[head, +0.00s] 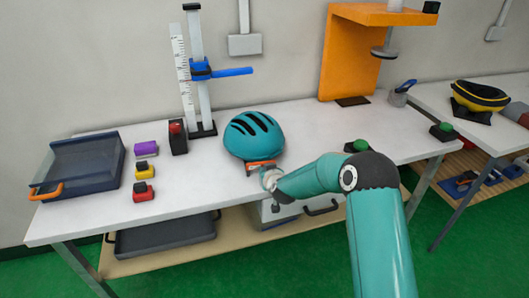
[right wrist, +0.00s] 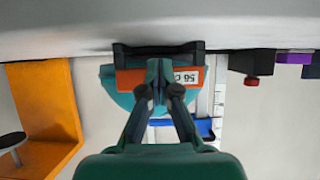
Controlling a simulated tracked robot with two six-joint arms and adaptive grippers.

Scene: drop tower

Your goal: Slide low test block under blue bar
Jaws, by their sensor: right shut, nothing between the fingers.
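A teal vented helmet (head: 253,135) sits on a low block with an orange front (head: 258,166) near the table's front edge. The right wrist view shows the table on top, with the block's orange front (right wrist: 129,80), a white size label and a dark base. The blue bar (head: 233,72) sticks out rightward from a post with a white scale, behind the helmet; it also shows in the right wrist view (right wrist: 205,127). My right gripper (right wrist: 163,75) is shut and empty, pointing at the orange front; whether they touch is unclear. My left gripper is out of view.
A dark tray (head: 78,168) and purple, red and yellow small blocks (head: 144,190) lie to the left. A black box with a red top (head: 178,137) stands by the post. An orange frame (head: 345,60) and green button (head: 357,146) stand right. Table is clear between post and helmet.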

